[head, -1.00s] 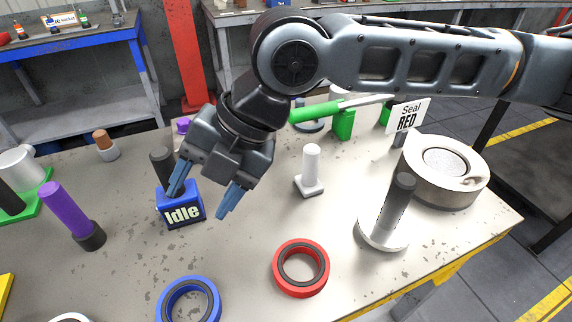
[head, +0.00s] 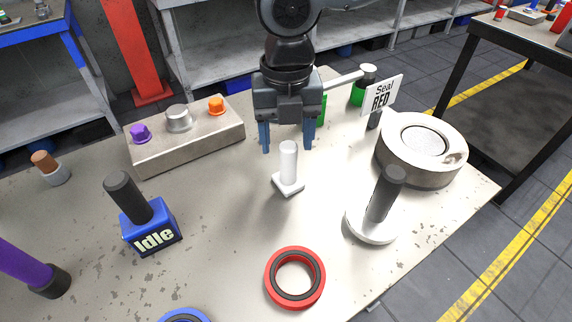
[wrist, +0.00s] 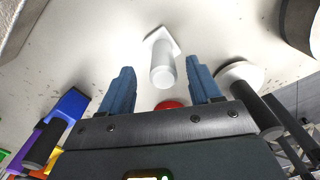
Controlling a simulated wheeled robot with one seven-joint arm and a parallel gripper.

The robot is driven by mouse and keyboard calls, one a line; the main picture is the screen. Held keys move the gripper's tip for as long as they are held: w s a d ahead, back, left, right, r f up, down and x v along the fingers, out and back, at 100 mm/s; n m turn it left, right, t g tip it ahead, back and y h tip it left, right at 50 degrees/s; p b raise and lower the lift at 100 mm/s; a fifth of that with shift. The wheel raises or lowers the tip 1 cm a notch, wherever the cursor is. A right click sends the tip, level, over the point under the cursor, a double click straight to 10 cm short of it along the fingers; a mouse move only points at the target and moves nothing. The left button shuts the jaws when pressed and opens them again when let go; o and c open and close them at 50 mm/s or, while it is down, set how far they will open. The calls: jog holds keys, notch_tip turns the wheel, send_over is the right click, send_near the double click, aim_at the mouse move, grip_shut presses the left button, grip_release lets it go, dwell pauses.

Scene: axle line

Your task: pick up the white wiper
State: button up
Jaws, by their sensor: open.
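The white wiper (head: 289,165) stands upright on the table, a white cylinder handle on a square white base. In the wrist view the wiper (wrist: 162,62) shows between and just beyond my fingertips, its handle end towards me. My gripper (head: 287,149) is open and empty, its blue fingers pointing down. In the head view it is behind and above the wiper, apart from it. The wrist view shows both fingers (wrist: 159,68) spread, one either side of the handle in the picture.
A red ring (head: 295,304) lies in front of the wiper. A black-handled white disc (head: 369,227) and a large round housing (head: 436,176) stand right. The blue Idle block (head: 153,242) and a button box (head: 187,145) are left. A "Seal RED" sign (head: 380,95) stands behind right.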

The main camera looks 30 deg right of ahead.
aim_at(288, 160)
jog(key=f, duration=0.6)
jog(key=shift+s+p, duration=0.2)
jog(key=shift+p, duration=0.1)
jog(key=shift+r, duration=0.1)
jog(key=c, duration=1.1)
jog(key=shift+r, duration=0.1)
